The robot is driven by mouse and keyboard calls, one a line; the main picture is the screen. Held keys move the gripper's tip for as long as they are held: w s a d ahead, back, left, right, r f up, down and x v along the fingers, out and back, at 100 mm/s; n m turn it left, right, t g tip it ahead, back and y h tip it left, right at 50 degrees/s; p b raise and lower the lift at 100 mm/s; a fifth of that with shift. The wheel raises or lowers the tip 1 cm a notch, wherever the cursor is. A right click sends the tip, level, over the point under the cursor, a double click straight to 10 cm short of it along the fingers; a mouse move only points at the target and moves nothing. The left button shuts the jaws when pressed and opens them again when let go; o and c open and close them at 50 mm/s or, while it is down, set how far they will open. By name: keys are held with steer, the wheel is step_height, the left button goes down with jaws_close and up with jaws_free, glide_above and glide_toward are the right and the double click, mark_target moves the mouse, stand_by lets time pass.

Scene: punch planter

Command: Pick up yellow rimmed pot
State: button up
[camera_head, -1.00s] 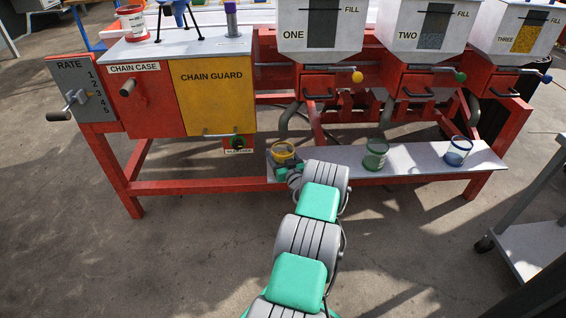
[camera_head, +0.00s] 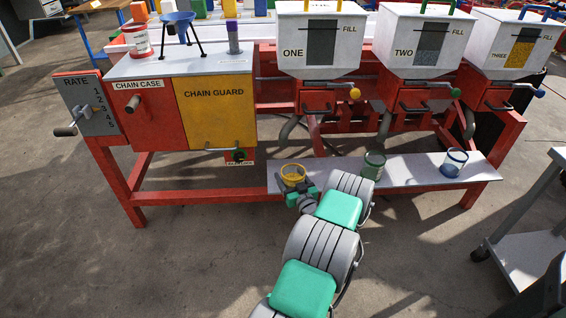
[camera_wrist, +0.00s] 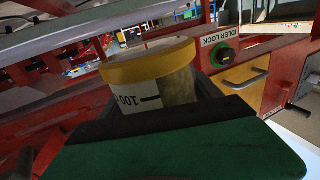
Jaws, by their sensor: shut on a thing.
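The yellow rimmed pot (camera_head: 293,174) is a small clear cup with a yellow rim, above the left end of the grey shelf (camera_head: 405,172) in the head view. In the wrist view the pot (camera_wrist: 150,80) sits between the dark jaws, with its rim facing the camera and black markings on its side. My gripper (camera_head: 298,187) is shut on the pot. Its jaws also show in the wrist view (camera_wrist: 150,113). I cannot tell whether the pot's base still touches the shelf. The pot's lower part is partly hidden by the gripper.
A green rimmed pot (camera_head: 373,165) and a blue rimmed pot (camera_head: 454,162) stand to the right on the shelf. The yellow chain guard (camera_head: 215,110) and the idler lock knob (camera_head: 239,155) are close on the left. Hoppers hang above. A grey cart (camera_head: 525,240) stands at right.

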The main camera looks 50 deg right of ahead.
mark_target(295, 183)
steer(key=v, duration=0.3)
steer(key=shift+s+r+p, duration=0.15)
steer(key=shift+r+p, duration=0.1)
steer(key=shift+p, duration=0.05)
steer(key=shift+s+a+f+b, duration=0.15)
steer(key=shift+s+b, duration=0.2)
steer(key=shift+b+v, duration=0.3)
steer(key=shift+v, duration=1.8)
steer(key=shift+w, duration=0.1)
